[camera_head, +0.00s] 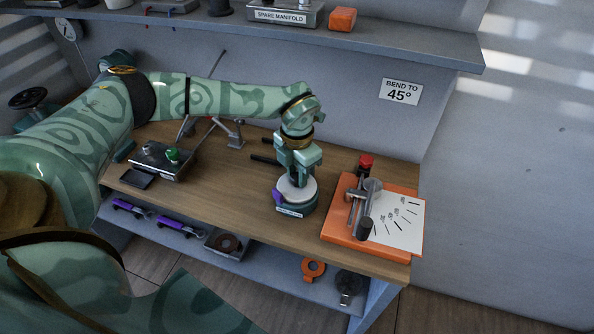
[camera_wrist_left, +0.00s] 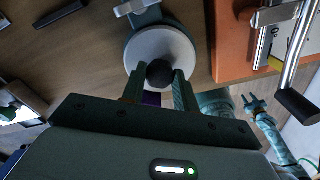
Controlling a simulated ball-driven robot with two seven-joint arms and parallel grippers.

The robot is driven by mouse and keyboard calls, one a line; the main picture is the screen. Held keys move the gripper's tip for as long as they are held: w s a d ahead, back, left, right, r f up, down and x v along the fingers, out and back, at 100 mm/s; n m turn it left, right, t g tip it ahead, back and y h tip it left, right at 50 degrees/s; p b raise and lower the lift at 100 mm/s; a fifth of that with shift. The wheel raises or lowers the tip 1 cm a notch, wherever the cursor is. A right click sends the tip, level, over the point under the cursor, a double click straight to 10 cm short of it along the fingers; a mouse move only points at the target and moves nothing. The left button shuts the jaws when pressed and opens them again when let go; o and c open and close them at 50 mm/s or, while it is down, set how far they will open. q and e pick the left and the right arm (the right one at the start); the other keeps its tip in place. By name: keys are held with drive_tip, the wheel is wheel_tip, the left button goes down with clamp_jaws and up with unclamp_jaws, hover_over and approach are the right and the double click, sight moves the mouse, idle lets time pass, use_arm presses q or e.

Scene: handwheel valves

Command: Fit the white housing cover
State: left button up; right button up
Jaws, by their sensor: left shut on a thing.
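The white housing cover (camera_head: 297,188) is a round white disc on or just over a teal housing (camera_head: 297,207) with a small label at its front. It fills the top middle of the left wrist view (camera_wrist_left: 143,44), with a dark round knob (camera_wrist_left: 159,73) at its near side. My left gripper (camera_head: 297,173) points down over the cover, its fingers shut on the knob. Whether the cover is fully seated cannot be told. A purple part (camera_head: 278,197) shows at the housing's left side. My right gripper (camera_wrist_left: 254,103) appears small and open at the right of the left wrist view.
An orange bending fixture (camera_head: 340,226) with a lever and angle sheet stands close right of the housing. A grey block with a green knob (camera_head: 173,155) is at the bench's left. Black handles (camera_head: 264,159) lie behind the housing. A lower shelf holds purple-handled tools and rings.

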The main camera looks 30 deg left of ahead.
use_arm(q)
drive_tip(key=shift+f, duration=0.1)
drive_tip(key=o, duration=1.2)
drive_tip(key=shift+c, duration=0.2)
wheel_tip(320, 180, up, 5)
drive_tip(key=p, duration=0.4)
drive_tip(key=shift+p, duration=0.3)
wheel_tip(320, 180, up, 16)
drive_tip(key=shift+r+p, duration=0.2)
drive_tip(key=shift+p, duration=0.1)
